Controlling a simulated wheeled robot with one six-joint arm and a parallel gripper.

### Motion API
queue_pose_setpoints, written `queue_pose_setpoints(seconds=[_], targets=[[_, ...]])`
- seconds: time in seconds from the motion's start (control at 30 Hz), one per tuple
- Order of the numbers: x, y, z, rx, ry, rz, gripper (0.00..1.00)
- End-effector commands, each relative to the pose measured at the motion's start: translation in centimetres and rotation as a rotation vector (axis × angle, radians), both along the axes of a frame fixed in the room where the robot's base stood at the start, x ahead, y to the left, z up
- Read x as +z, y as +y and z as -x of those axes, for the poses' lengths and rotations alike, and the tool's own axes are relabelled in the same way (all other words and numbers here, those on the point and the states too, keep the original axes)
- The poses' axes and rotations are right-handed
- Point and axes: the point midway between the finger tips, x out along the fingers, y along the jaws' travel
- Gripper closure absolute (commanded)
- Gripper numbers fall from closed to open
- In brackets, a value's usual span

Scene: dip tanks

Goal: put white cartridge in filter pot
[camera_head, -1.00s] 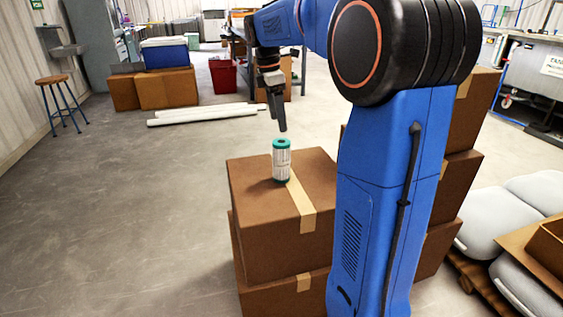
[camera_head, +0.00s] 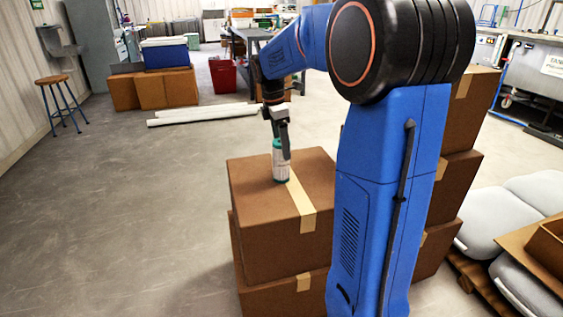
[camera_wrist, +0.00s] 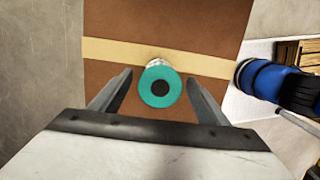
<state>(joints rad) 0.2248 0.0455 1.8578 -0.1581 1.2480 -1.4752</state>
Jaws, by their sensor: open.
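The white cartridge (camera_head: 280,172) with a teal cap stands upright on top of a stacked brown cardboard box (camera_head: 255,200). My gripper (camera_head: 281,152) points down at the cartridge's upper part, and a finger hides some of it in the head view. In the wrist view, the cartridge's teal top with a dark centre hole (camera_wrist: 160,87) lies between the two spread fingers of my gripper (camera_wrist: 158,88). There are gaps on both sides, so the fingers do not touch it. I cannot make out a filter pot in either view.
More brown boxes (camera_head: 463,140) are stacked at the right behind my arm. Grey sacks (camera_head: 535,200) lie on a pallet at far right. White tubes (camera_head: 203,115) lie on the floor behind. The floor at left is open.

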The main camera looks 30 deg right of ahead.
Motion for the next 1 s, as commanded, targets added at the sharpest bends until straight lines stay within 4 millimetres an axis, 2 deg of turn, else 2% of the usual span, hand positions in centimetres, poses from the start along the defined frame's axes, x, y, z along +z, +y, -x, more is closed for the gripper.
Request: queue_pose_setpoints(seconds=[0.13, 0.17, 0.4, 0.43, 0.47, 0.63, 0.77, 1.0], targets=[[0.0, 0.0, 0.0, 0.000, 0.000, 0.000, 0.31], [0.0, 0.0, 0.0, 0.000, 0.000, 0.000, 0.36], [0.0, 0.0, 0.0, 0.000, 0.000, 0.000, 0.93], [0.0, 0.0, 0.0, 0.000, 0.000, 0.000, 0.94], [0.0, 0.0, 0.0, 0.000, 0.000, 0.000, 1.00], [0.1, 0.0, 0.0, 0.000, 0.000, 0.000, 1.00], [0.9, 0.0, 0.0, 0.000, 0.000, 0.000, 1.00], [5.0, 0.0, -0.1, 0.000, -0.002, 0.001, 1.00]])
